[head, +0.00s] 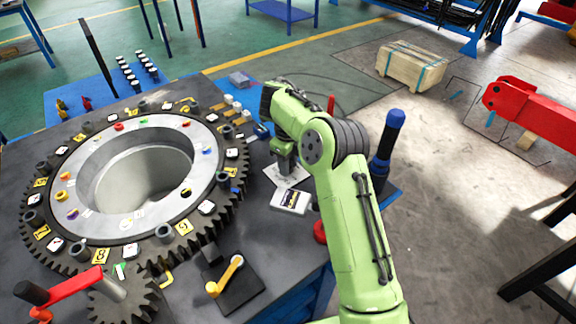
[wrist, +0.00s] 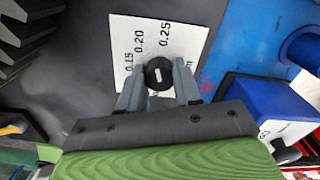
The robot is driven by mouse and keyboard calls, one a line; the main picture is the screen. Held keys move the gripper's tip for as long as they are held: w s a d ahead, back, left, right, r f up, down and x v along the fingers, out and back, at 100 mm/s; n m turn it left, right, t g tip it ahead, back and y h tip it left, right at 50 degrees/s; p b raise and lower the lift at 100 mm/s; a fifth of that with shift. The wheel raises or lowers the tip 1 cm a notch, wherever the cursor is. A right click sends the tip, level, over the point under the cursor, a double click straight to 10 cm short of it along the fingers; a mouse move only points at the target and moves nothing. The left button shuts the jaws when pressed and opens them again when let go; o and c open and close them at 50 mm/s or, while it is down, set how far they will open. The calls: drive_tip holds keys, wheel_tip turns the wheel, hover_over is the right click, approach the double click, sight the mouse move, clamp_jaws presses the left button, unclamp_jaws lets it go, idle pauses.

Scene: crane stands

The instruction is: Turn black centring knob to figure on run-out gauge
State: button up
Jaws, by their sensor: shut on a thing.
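The black centring knob (wrist: 158,67) is a small round black cap with a short white mark on top, in the middle of the wrist view. My gripper (wrist: 158,80) is shut on it, one grey finger on each side. The white run-out gauge card (wrist: 185,29) lies around the knob and shows the figures 0.15, 0.20 and 0.25; part of it is hidden by the fingers and wrist. I cannot tell which figure the white mark points to. In the head view my gripper (head: 284,163) reaches down over the white card (head: 277,178); the knob is hidden there.
A large toothed ring (head: 72,245) with numbered tags stands left of my gripper. A blue block (wrist: 262,106) is close on the right in the wrist view. A blue-topped post (head: 388,135) stands right of my arm.

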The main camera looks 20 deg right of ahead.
drive_tip(key=shift+r+m+b, duration=0.1)
drive_tip(key=shift+m+b, duration=0.4)
drive_tip(key=shift+m, duration=1.2)
drive_tip(key=o, duration=1)
drive_tip(key=shift+o, duration=0.2)
wheel_tip(320, 180, up, 16)
drive_tip(key=p, duration=0.8)
